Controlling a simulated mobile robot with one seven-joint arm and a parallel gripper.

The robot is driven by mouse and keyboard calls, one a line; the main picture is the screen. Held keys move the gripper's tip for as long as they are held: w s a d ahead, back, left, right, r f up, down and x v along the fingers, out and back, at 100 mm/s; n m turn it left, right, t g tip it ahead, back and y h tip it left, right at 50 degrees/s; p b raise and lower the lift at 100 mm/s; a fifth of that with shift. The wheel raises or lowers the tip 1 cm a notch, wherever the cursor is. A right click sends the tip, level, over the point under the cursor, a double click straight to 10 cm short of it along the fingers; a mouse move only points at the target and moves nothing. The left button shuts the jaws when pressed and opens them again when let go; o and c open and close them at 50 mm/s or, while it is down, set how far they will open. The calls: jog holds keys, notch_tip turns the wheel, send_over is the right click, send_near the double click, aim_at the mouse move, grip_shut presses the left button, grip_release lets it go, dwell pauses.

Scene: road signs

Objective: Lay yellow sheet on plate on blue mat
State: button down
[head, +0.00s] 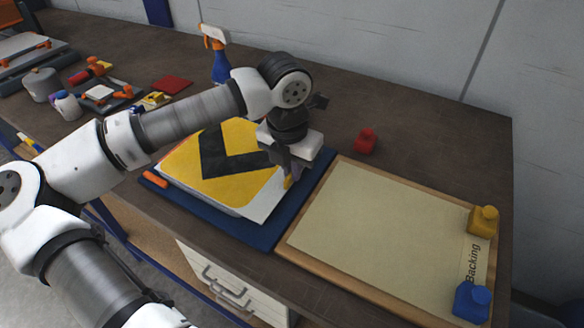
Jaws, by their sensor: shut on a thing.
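The yellow sheet (240,185) with a black chevron lies over the white plate (262,207) on the blue mat (225,222), in the head view. A white strip of the plate shows along the sheet's right and near edges. My gripper (288,176) points down at the right side of the sheet and is shut on it. A small yellow bit shows at the fingertips. The fingers and wrist hide the far right corner, so the exact grip and whether the sheet lies flat there cannot be seen.
Right of the mat is a wood-framed board (375,235) labelled Backing, with a yellow block (483,221) and a blue block (471,302). A red block (366,140) stands behind it. A spray bottle (219,62) and several small tools stand at the back left. An orange piece (155,179) lies at the mat's left edge.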

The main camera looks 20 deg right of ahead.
jog(key=c, duration=0.8)
grip_release()
jog(key=shift+c, duration=0.2)
jog(key=shift+r, duration=0.15)
jog(key=shift+r+p, duration=1.5)
jog(key=shift+r, duration=1.9)
